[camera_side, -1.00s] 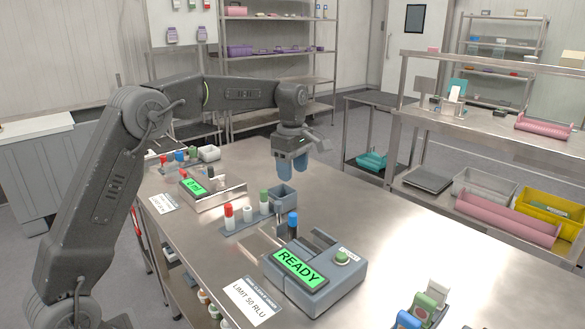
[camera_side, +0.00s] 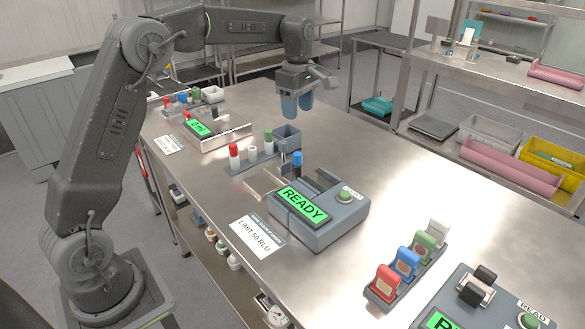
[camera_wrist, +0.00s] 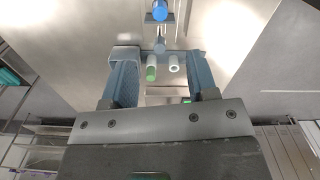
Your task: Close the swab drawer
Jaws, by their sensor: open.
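The grey reader (camera_side: 318,222) with a green READY screen stands on the steel table in the side view. A thin pale metal part (camera_side: 263,183) juts from its back left side; I cannot tell clearly whether this is the swab drawer. A blue-capped swab (camera_side: 297,160) stands upright at the back of the reader. A blue cap also shows at the top of the wrist view (camera_wrist: 160,10). My gripper (camera_side: 296,106) hangs fingers-down above the table, behind the reader and apart from it. Its two blue fingers are spread and empty in the wrist view (camera_wrist: 158,60).
A rack (camera_side: 255,160) with red-, white- and green-capped tubes and a grey cup (camera_side: 287,136) stand between my gripper and the reader. Another green-screened device (camera_side: 200,128) is further back. A holder with coloured blocks (camera_side: 405,264) is at front right. The table's right middle is clear.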

